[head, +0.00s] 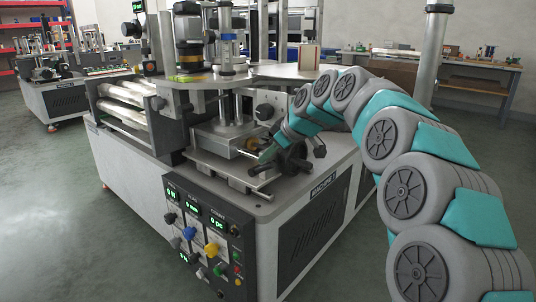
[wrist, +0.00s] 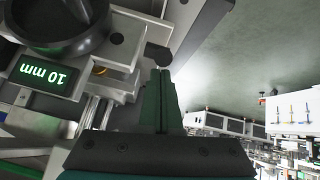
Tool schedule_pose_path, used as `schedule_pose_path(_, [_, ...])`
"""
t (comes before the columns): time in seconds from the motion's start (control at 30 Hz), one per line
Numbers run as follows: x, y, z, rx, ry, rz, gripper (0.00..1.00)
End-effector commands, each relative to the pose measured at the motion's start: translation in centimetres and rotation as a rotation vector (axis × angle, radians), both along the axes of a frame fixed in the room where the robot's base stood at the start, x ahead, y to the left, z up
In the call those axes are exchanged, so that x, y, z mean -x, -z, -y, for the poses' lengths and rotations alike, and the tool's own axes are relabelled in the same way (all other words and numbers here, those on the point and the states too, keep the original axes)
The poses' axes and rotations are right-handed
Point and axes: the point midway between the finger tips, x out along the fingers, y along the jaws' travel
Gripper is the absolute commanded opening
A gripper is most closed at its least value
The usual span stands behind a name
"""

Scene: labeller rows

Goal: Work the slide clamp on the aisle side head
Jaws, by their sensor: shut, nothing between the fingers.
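My gripper (head: 267,153) is at the front of the aisle side head's slide base (head: 222,139) in the head view, beside a black handwheel (head: 294,160). In the wrist view my gripper (wrist: 161,73) is shut and empty. A small dark knob (wrist: 158,56) is just beyond its fingertips; I cannot tell whether they touch. This may be the slide clamp, but its full shape is hidden. Left of it are a grey block (wrist: 122,42), the large dark handwheel (wrist: 62,22) and a green readout (wrist: 43,74) showing 10 mm upside down.
A control panel (head: 207,238) with green displays and coloured knobs is on the machine's near side. A round plate (head: 185,81) and post (head: 227,48) stand above the slide base. The grey floor (head: 95,240) is clear at left. A workbench (head: 475,80) is behind.

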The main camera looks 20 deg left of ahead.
Motion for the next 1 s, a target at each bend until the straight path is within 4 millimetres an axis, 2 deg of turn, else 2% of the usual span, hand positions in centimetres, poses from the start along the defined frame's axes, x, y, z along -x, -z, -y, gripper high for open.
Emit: schedule_pose_path(1.0, [0.5, 1.5, 1.0, -0.155, -0.001, 0.061, 0.0])
